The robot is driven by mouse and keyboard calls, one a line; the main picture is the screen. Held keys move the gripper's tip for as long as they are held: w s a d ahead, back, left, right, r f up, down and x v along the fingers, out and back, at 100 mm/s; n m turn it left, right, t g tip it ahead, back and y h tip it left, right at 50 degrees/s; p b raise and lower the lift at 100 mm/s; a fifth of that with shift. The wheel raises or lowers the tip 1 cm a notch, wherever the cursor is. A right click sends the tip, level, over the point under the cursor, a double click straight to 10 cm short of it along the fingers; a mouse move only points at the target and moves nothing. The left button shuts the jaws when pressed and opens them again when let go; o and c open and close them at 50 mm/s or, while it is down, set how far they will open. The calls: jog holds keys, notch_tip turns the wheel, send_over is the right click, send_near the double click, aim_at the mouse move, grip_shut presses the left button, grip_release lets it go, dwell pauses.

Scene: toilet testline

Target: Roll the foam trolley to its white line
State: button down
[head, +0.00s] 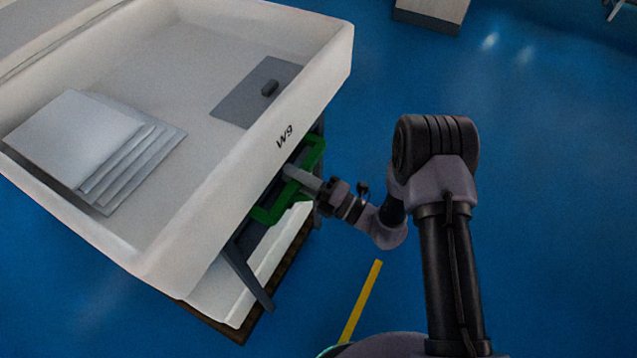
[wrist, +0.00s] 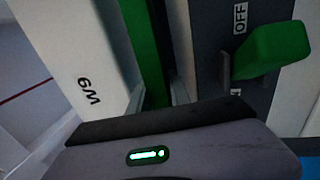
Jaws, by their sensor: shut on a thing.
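A large white tub marked W9 (head: 338,62) fills the left of the head view, apparently the trolley's top; I cannot tell if it is the foam trolley. Below its near edge is a green handle (head: 266,214). My gripper (head: 291,176) is shut on this handle. In the wrist view the green bar (wrist: 146,40) runs between my fingers (wrist: 160,92), beside the W9 wall (wrist: 75,60). A green lever (wrist: 270,50) sits on a dark panel marked OFF, right of the bar. I see no white floor line.
A yellow line (head: 361,300) marks the blue floor below my arm. A pale box (head: 432,14) stands at the top. The floor at right looks clear.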

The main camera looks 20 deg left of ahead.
aim_at(280, 173)
jog(key=shift+s+a+f, duration=0.1)
jog(key=shift+a+f, duration=0.1)
jog(key=shift+a, duration=1.2)
jog(key=c, duration=1.2)
grip_release()
jog(key=shift+a, duration=0.1)
jog(key=shift+d, duration=0.25)
jog(key=p+v, duration=0.3)
jog(key=v, duration=1.4)
jog(key=shift+d+r, duration=0.1)
